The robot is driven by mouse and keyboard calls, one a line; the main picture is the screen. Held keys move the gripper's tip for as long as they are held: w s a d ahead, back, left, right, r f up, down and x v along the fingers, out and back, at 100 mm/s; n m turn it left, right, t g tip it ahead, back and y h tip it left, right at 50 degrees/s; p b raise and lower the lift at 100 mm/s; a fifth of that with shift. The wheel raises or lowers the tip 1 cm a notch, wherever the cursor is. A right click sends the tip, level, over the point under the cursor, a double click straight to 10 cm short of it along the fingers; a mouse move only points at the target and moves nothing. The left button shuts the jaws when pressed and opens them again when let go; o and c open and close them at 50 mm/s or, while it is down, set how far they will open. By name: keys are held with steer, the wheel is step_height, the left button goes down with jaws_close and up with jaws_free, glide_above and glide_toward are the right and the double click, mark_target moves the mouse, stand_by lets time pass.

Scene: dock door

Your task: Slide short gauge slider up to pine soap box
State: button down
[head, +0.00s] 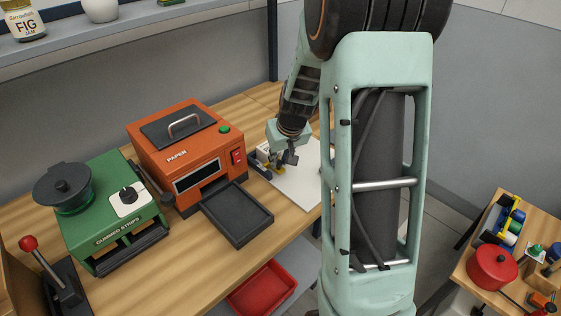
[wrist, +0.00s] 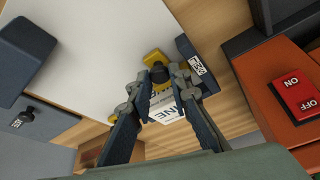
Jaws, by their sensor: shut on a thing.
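My gripper (head: 290,158) is at the white board on the bench, right of the orange machine. In the wrist view my gripper (wrist: 159,76) has its fingertips closed around a black knob on a yellow piece (wrist: 154,57), apparently the short gauge slider. The pine soap box (wrist: 168,112), white with partly hidden dark lettering, shows between the fingers, close to the yellow piece. I cannot tell whether they touch.
A dark blue block with a label (wrist: 193,60) stands beside the yellow piece. Another dark blue piece with a black knob (wrist: 45,122) lies at the left. The white board (head: 300,180) is largely clear. The orange machine (head: 185,150) and its dark tray (head: 237,214) stand close by.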

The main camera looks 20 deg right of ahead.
steer(key=shift+w, duration=0.1)
steer(key=c, duration=2.1)
jaws_free()
steer(key=shift+r, duration=0.1)
steer(key=v, duration=1.2)
